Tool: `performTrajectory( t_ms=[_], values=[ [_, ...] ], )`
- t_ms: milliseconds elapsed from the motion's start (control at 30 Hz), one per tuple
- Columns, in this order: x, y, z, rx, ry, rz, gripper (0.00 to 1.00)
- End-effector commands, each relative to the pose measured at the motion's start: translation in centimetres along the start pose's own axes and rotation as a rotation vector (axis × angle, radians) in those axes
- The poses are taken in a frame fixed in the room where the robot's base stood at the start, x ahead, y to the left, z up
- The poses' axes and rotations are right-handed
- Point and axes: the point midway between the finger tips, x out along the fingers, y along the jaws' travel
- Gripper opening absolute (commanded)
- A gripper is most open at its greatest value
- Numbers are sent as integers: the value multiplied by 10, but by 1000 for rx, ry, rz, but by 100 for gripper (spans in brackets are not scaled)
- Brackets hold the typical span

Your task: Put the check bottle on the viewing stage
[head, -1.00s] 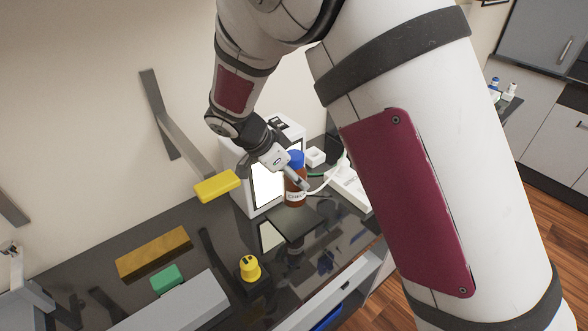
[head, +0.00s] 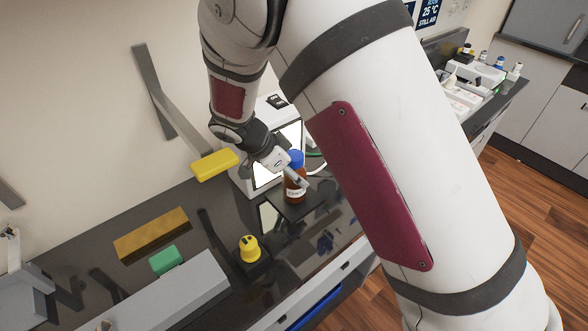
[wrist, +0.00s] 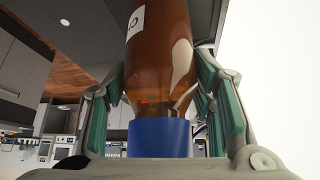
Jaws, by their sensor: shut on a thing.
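The check bottle (head: 294,194), amber with a blue cap and a white label, is upright in my gripper (head: 297,180). In the wrist view, the bottle (wrist: 160,60) stands between the two green-padded fingers, which close around its shoulder just by the blue cap. The viewing stage is a dark square plate (head: 291,212) in front of a lit white panel. The bottle's base is over the plate, at or very near its surface; I cannot tell whether it touches.
The white lit viewing box (head: 267,172) stands right behind the bottle. A yellow knob (head: 249,249), a green block (head: 166,260), and a brown-yellow bar (head: 151,233) lie on the dark bench to the left. A yellow-ended wall bracket (head: 214,165) is near my wrist.

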Motion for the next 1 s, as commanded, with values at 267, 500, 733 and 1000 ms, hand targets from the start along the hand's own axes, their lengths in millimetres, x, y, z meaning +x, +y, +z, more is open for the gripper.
performTrajectory(
  t_ms=[267, 500, 733, 1000],
  values=[
    [0, 0, 0, 0, 1, 0, 7],
    [2, 0, 1, 0, 1, 0, 7],
    [4, 0, 3, 1, 1, 0, 59],
    [4, 0, 3, 0, 0, 0, 74]
  ],
)
